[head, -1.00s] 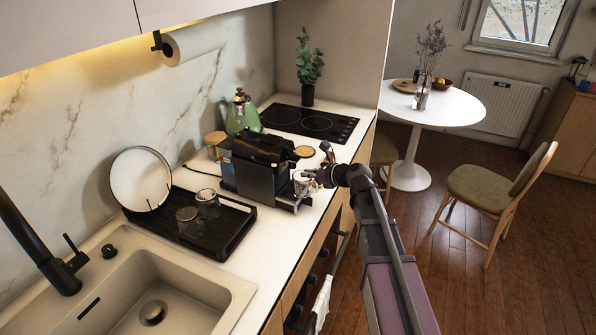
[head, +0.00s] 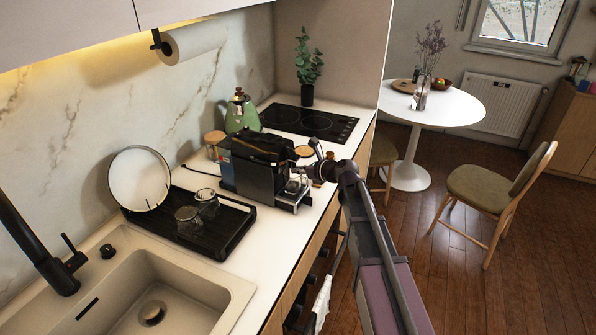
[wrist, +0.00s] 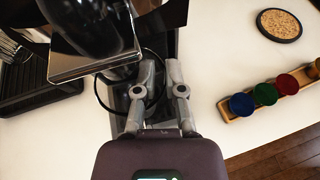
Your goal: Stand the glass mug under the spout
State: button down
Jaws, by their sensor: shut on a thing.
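The glass mug (head: 294,184) is at the front of the black coffee machine (head: 257,165), above or on its drip tray (head: 292,203); I cannot tell whether it touches the tray. My gripper (head: 312,173) is shut on the mug from the right side. In the wrist view, the fingers of my gripper (wrist: 160,68) reach in beside the machine's dark, shiny head (wrist: 92,40). The head overhangs there and hides much of the mug; a thin dark curved line shows beside the fingers. The spout itself is hidden in both views.
A black drying tray (head: 238,222) with two glasses stands left of the machine. A green kettle (head: 241,115) and a hob (head: 308,123) are behind it. A wooden rack (wrist: 268,97) with coloured round items and a round cork-like lid (wrist: 279,24) lie to the right in the wrist view.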

jog(key=shift+f, duration=0.1)
jog(key=c, duration=0.7)
grip_release()
jog(key=shift+r, duration=0.2)
jog(key=p+v, duration=0.4)
jog(key=v, duration=0.8)
jog(key=shift+f+p, duration=0.1)
jog(key=shift+p, duration=0.2)
